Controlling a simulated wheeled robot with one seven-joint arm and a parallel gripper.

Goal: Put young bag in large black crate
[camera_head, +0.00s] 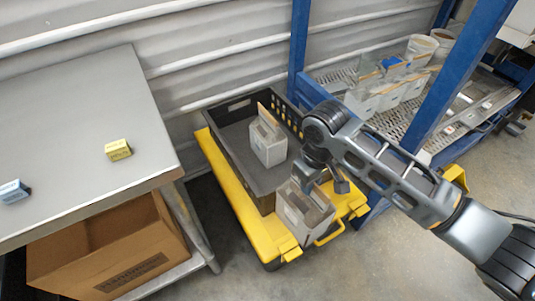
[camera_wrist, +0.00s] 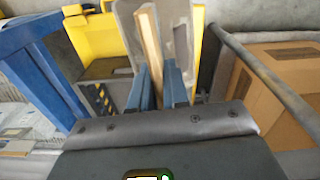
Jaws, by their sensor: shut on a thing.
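My gripper (camera_head: 322,183) is shut on a pale grey bag (camera_head: 303,213), gripping its upper part. In the wrist view the blue fingers (camera_wrist: 158,88) close on the bag (camera_wrist: 182,28), with a tan strip (camera_wrist: 150,42) beside them. I cannot read a label to tell whether this is the young bag. The large black crate (camera_head: 219,113) sits on a yellow cart (camera_head: 230,190). The held bag is at the crate's near right end and hides that corner; its height above the cart is unclear. Another grey bag (camera_head: 268,150) stands upright in the crate.
A blue-framed rack (camera_head: 425,105) with several bags (camera_head: 385,97) and buckets (camera_head: 421,47) stands at the right. A grey table (camera_head: 80,130) with yellow (camera_head: 118,150) and blue (camera_head: 13,191) boxes is at the left, above a cardboard box (camera_head: 110,245). The crate's left part looks clear.

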